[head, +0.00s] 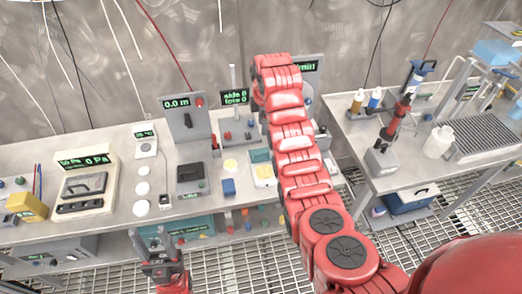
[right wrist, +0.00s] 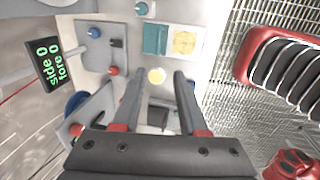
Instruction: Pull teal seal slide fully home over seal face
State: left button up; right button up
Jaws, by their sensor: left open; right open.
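A teal block (right wrist: 155,38), which looks like the seal slide, sits on a pale plate beside a cream square (right wrist: 184,42), possibly the seal face. They lie side by side, the cream square uncovered. In the head view the teal block (head: 260,155) shows at the plate's far end, partly beside my right arm, with the cream square (head: 264,171) nearer. My right gripper (right wrist: 157,88) is open and empty above the bench, apart from the slide; my arm hides it in the head view. My left gripper (head: 158,242) is open and empty in front of the bench.
A panel (right wrist: 98,45) with blue and red knobs adjoins the slide's plate. A display (right wrist: 50,63) reads "side 0, force 0". A second bench (head: 420,160) stands right, across a grated floor gap.

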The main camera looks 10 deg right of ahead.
notch_tip(320, 180, down, 6)
jog(key=w+b, duration=0.1)
jog(key=b, duration=0.5)
jog(key=p, duration=0.3)
send_over(261, 159)
jog(key=f, duration=0.8)
jog(key=shift+s+f, duration=0.25)
jog(key=shift+w+f+b, duration=0.15)
jog(key=shift+f+b, duration=0.35)
jog(key=shift+f, duration=0.45)
jog(key=shift+c, duration=0.3)
grip_shut()
